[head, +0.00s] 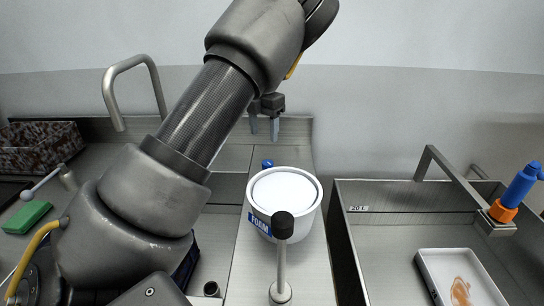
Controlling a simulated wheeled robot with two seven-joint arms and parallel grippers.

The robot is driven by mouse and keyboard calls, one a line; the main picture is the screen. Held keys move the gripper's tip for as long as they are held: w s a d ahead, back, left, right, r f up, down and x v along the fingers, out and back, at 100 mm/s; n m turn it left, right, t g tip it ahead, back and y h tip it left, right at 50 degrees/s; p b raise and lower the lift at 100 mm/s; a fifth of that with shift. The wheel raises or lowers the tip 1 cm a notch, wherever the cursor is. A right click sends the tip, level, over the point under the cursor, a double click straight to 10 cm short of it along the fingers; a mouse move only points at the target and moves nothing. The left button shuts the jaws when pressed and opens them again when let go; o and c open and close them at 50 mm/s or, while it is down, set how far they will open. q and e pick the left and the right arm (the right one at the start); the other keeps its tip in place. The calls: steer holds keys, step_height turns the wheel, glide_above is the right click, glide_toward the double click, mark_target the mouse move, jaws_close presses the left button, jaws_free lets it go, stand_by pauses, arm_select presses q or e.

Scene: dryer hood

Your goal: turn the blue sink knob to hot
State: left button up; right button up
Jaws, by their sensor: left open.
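A small blue piece (267,163), which looks like the sink knob, sits on the steel counter just behind a white tub. Only its top shows, and its hot or cold setting cannot be made out. My left gripper (264,131) points down near the back wall, above and behind the blue piece and apart from it. Its two fingers are open with nothing between them. My left arm crosses the left half of the view and hides part of the sink. My right gripper is not in view.
The white tub (285,190) labelled FOAM stands mid-counter, with a black-topped metal post (283,258) in front. A curved faucet (112,98) is at left. At right are a steel basin (385,245), a white tray (440,285) and a blue-and-orange fitting (521,186).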

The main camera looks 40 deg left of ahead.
mark_target(267, 162)
arm_select(q)
steer(key=f, duration=0.3)
steer(key=w+f, duration=0.1)
steer(key=f, duration=0.2)
steer(key=w+f, duration=0.1)
steer(key=f, duration=0.2)
steer(key=shift+w+f, duration=0.15)
steer(key=shift+w, duration=0.1)
steer(key=shift+s+f+p, duration=0.2)
steer(key=shift+f+p, duration=0.1)
steer(key=shift+f, duration=0.05)
steer(key=shift+s+a, duration=0.1)
steer(key=shift+s, duration=0.65)
steer(key=shift+f, duration=0.1)
steer(key=shift+w+f, duration=0.15)
steer(key=shift+w, duration=0.2)
steer(key=shift+w+f, duration=0.1)
steer(key=shift+w, duration=0.05)
steer(key=shift+s, duration=0.2)
steer(key=c, duration=0.4)
steer(key=shift+r, duration=0.2)
steer(key=c, duration=0.6)
steer(key=shift+o, duration=0.2)
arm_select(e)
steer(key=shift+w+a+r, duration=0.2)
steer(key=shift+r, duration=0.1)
